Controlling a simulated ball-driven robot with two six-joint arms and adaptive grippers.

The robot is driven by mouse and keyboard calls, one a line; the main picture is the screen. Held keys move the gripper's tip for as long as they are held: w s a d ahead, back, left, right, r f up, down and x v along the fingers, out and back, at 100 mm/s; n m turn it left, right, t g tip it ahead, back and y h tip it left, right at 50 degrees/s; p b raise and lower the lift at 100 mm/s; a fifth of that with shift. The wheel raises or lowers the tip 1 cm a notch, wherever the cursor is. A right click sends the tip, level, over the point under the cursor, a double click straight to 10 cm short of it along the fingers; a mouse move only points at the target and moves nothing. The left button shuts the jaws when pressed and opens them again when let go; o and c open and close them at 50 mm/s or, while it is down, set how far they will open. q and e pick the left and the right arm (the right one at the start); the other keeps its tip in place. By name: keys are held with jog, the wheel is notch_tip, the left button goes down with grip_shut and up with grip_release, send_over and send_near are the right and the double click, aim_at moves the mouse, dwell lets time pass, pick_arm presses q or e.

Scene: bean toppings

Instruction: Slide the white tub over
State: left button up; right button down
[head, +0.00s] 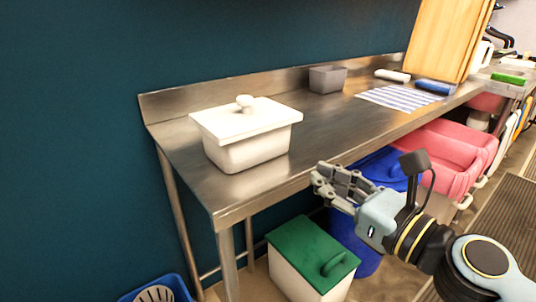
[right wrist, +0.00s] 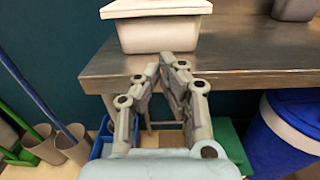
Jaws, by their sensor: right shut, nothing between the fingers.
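The white tub (head: 248,153) stands upright on the left part of the steel table (head: 320,133). Its white lid with a round knob (head: 244,102) is on it. In the right wrist view the tub (right wrist: 158,34) is ahead of the fingers, set back from the table's front edge. My right gripper (head: 318,178) is shut and empty, in front of the table's front edge and to the right of the tub. It is apart from the tub. In the right wrist view the right gripper (right wrist: 160,62) shows its fingertips close together. My left gripper is not in view.
A grey container (head: 327,79), a striped cloth (head: 399,98) and rolls stand further right on the table. A green-lidded bin (head: 312,253), a blue bin (head: 385,172) and pink bins (head: 446,160) are under or beside it. The tabletop between tub and grey container is clear.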

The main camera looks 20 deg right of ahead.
jog(key=p, duration=0.1)
send_near(265, 141)
jog(key=x, duration=0.6)
jog(key=shift+a, duration=0.1)
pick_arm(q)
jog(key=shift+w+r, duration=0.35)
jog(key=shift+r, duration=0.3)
pick_arm(e)
jog(key=shift+w+a, duration=0.2)
jog(key=shift+w, duration=0.4)
